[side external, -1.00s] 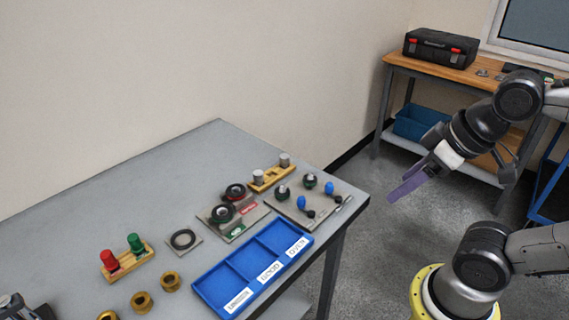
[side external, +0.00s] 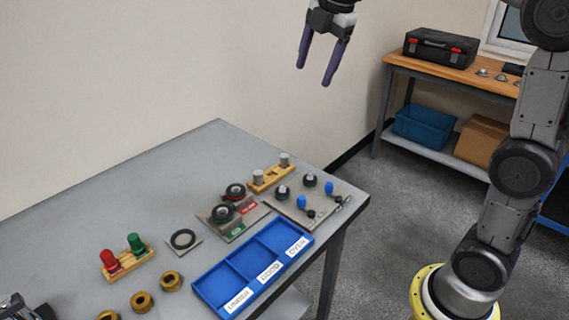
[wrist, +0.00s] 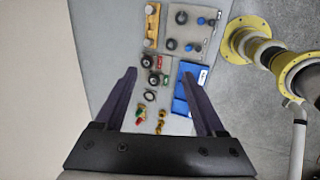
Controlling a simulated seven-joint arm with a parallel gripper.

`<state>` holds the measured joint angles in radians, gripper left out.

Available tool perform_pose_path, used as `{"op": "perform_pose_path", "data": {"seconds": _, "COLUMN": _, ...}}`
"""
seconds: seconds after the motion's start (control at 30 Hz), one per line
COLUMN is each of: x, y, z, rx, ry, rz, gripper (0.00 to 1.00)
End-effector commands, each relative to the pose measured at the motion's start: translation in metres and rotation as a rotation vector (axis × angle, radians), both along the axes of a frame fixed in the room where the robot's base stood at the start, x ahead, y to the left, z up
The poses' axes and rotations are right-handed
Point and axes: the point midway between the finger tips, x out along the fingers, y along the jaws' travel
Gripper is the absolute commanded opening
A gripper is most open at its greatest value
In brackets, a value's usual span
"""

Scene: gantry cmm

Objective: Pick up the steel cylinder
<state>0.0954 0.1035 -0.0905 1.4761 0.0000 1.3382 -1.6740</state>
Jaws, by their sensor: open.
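Two grey metal cylinders stand upright in a wooden holder (side external: 271,179) at the back right of the table. The nearer cylinder (side external: 258,177) and the farther cylinder (side external: 284,160) look alike, so I cannot tell which is the steel one. In the wrist view, the holder (wrist: 152,27) is at the top centre, beyond my fingertips, with one cylinder (wrist: 148,43) at its lower end. My gripper (side external: 314,75) is open and empty, high above the table's back right, fingers pointing down. Its two purple fingers also frame the wrist view (wrist: 159,74).
A blue three-compartment tray (side external: 225,272) lies along the table's front edge. Ring gauges (side external: 222,213), a plate with blue and black knobs (side external: 301,201), red (side external: 110,261) and green (side external: 135,243) plug gauges, and brass rings (side external: 141,301) sit nearby. The table's left back is clear.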

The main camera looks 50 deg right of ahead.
Motion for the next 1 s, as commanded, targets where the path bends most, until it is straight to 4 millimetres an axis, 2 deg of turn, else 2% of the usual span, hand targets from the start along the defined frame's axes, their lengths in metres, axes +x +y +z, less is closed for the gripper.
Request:
{"op": "perform_pose_path", "data": {"seconds": 0.03, "x": 0.021, "y": -0.006, "z": -0.008, "rx": -0.012, "ry": 0.024, "rz": 0.036, "gripper": 0.72}}
{"op": "perform_pose_path", "data": {"seconds": 0.2, "x": 0.078, "y": -0.027, "z": -0.040, "rx": -0.041, "ry": 0.096, "rz": 0.149, "gripper": 0.72}}
{"op": "perform_pose_path", "data": {"seconds": 0.27, "x": 0.097, "y": -0.034, "z": -0.057, "rx": -0.044, "ry": 0.123, "rz": 0.174, "gripper": 0.72}}
{"op": "perform_pose_path", "data": {"seconds": 0.4, "x": 0.134, "y": -0.054, "z": -0.103, "rx": -0.036, "ry": 0.182, "rz": 0.187, "gripper": 0.72}}
{"op": "perform_pose_path", "data": {"seconds": 0.5, "x": 0.152, "y": -0.065, "z": -0.138, "rx": -0.024, "ry": 0.221, "rz": 0.173, "gripper": 0.72}}
{"op": "perform_pose_path", "data": {"seconds": 0.6, "x": 0.160, "y": -0.074, "z": -0.169, "rx": -0.011, "ry": 0.261, "rz": 0.161, "gripper": 0.72}}
{"op": "perform_pose_path", "data": {"seconds": 0.7, "x": 0.160, "y": -0.078, "z": -0.192, "rx": 0.001, "ry": 0.299, "rz": 0.154, "gripper": 0.72}}
{"op": "perform_pose_path", "data": {"seconds": 0.87, "x": 0.159, "y": -0.082, "z": -0.211, "rx": 0.008, "ry": 0.319, "rz": 0.147, "gripper": 0.72}}
{"op": "perform_pose_path", "data": {"seconds": 1.0, "x": 0.158, "y": -0.081, "z": -0.236, "rx": 0.008, "ry": 0.320, "rz": 0.147, "gripper": 0.72}}
